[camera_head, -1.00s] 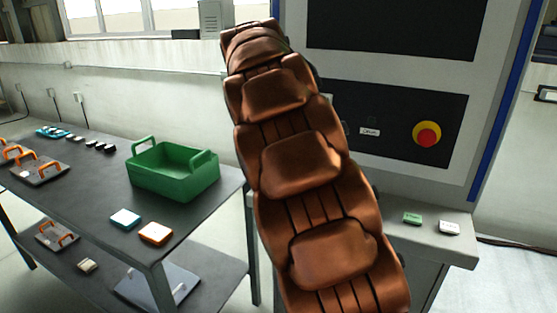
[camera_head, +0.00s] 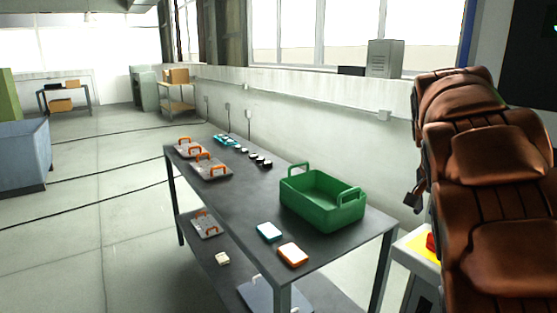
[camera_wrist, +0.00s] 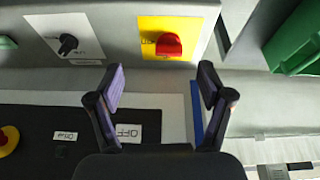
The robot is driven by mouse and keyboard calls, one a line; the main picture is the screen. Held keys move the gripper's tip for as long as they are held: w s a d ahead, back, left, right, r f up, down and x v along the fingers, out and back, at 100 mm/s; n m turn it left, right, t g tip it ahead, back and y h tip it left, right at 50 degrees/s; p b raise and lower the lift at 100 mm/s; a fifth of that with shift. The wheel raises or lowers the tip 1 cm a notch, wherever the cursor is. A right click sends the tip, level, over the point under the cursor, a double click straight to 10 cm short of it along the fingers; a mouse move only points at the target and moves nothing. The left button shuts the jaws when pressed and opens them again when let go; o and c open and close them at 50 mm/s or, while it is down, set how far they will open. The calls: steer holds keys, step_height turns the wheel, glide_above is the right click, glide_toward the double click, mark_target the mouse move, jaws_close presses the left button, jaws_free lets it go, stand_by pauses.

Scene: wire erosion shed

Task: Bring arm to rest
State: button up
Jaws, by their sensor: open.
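My gripper (camera_wrist: 161,85) is open in the wrist view, with its two dark fingers apart and nothing between them. Beyond the fingertips, a red knob on a yellow plate (camera_wrist: 168,46) and a black rotary switch (camera_wrist: 68,44) sit on a grey machine surface. In the head view my brown padded arm stands raised at the right edge. A small dark part (camera_head: 413,197), likely part of my gripper, shows beside it, above the machine ledge (camera_head: 418,245); the rest is hidden behind the arm.
A dark table (camera_head: 345,240) stands left of my arm, bearing a green bin (camera_head: 320,200), a teal box (camera_head: 269,232), an orange box (camera_head: 292,254) and orange-handled plates (camera_head: 210,168). Open floor (camera_head: 105,215) lies to the left. An OFF label (camera_wrist: 128,132) shows in the wrist view.

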steer(key=s+a+f+n+g+y+p, duration=0.1)
steer(key=s+a+f+n, duration=0.2)
steer(key=s+a, duration=0.3)
steer(key=s+a+f+n+g+y+p, duration=0.1)
steer(key=s+a+f+n, duration=0.3)
steer(key=s, duration=1.1)
steer(key=s+a+f+n+g+y+p, duration=0.1)
steer(key=s+a+f+n+p, duration=0.1)
steer(key=s+a+f+n, duration=0.2)
steer(key=s+a+f, duration=0.3)
steer(key=s+a, duration=0.1)
steer(key=s, duration=0.3)
steer(key=shift+s+a+g, duration=0.2)
steer(key=shift+s+g, duration=0.1)
steer(key=shift+g, duration=0.1)
